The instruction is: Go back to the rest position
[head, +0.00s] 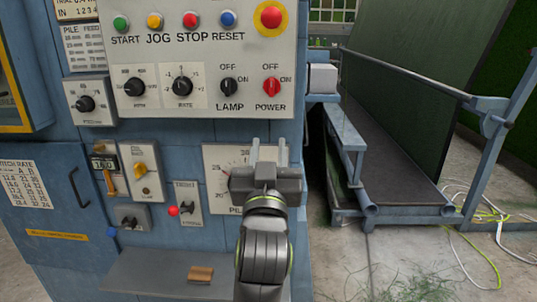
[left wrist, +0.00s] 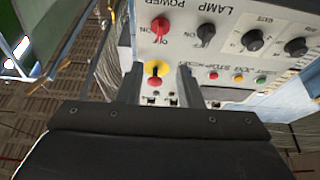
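My left gripper (head: 269,150) points away from me in front of the lower part of a blue machine cabinet (head: 60,150). Its two fingers stand apart with nothing between them, partly covering a dial plate (head: 220,165). In the left wrist view the fingers of the left gripper (left wrist: 157,80) are also spread, and the control panel (left wrist: 225,45) shows upside down beyond them. A red button on a yellow ring (left wrist: 157,72) shows in the gap, apart from the fingers as far as I can tell. My right gripper is in neither view.
The upper panel holds coloured buttons, a red emergency button (head: 271,17), a lamp knob (head: 229,87) and a power knob (head: 271,87). A small ledge (head: 150,275) carries a brown block (head: 201,274). Right stands a framed conveyor (head: 400,165), with loose cables (head: 490,212) on the floor.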

